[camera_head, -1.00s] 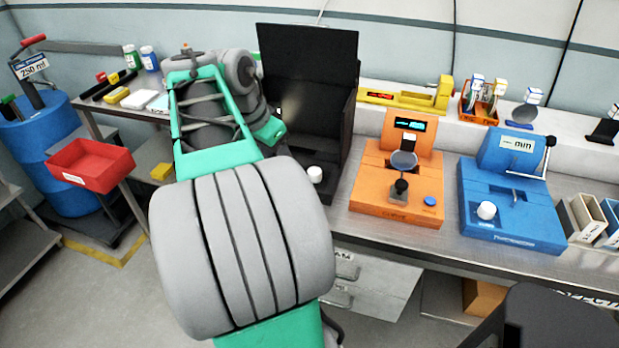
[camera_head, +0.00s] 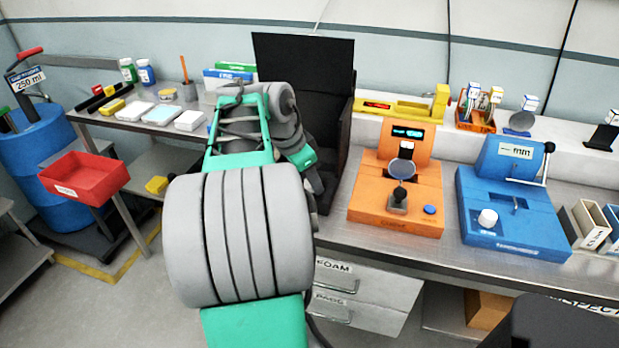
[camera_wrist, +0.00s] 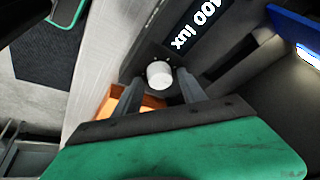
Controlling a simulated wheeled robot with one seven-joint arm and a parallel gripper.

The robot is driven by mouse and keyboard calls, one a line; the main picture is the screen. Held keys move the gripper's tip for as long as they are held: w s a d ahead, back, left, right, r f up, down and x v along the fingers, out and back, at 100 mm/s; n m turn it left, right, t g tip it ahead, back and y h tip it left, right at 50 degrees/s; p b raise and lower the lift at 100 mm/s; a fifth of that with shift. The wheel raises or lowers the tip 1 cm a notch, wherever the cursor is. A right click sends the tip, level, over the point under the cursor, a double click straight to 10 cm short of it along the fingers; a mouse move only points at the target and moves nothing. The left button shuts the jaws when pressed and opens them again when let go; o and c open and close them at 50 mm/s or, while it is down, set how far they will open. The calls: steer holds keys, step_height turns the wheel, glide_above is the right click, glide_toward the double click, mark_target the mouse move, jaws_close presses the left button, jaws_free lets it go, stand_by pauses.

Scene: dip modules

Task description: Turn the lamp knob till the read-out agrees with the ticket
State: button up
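The lamp knob (camera_wrist: 160,75) is a white round cap on a dark panel in the wrist view. My gripper (camera_wrist: 158,80) is open, with its two grey fingers on either side of the knob; I cannot tell whether either touches it. White lettering on a black strip (camera_wrist: 195,25) beside the knob reads "100 lux", and its first character meets the frame's top edge. I cannot tell whether it is the ticket or the read-out. In the head view the black booth (camera_head: 300,70) stands behind my arm, which hides the knob and my gripper.
An orange device (camera_head: 395,205) and a blue device (camera_head: 510,215) stand right of the booth on the bench. A blue panel with a bright area (camera_wrist: 295,30) shows in the wrist view. A red bin (camera_head: 85,180) is at the left.

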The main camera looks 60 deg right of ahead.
jaws_close()
steer(key=shift+w+r+m+p, duration=0.1)
steer(key=shift+r+m+p, duration=0.1)
steer(key=shift+m+p, duration=0.45)
steer(key=shift+f+m+g+y, duration=0.25)
steer(key=shift+m+g, duration=0.25)
steer(key=shift+m, duration=0.35)
steer(key=shift+o, duration=0.9)
jaws_free()
steer(key=shift+r, duration=0.1)
steer(key=p+v, duration=0.2)
steer(key=v, duration=0.5)
steer(key=shift+r+p, duration=0.35)
steer(key=shift+p, duration=0.05)
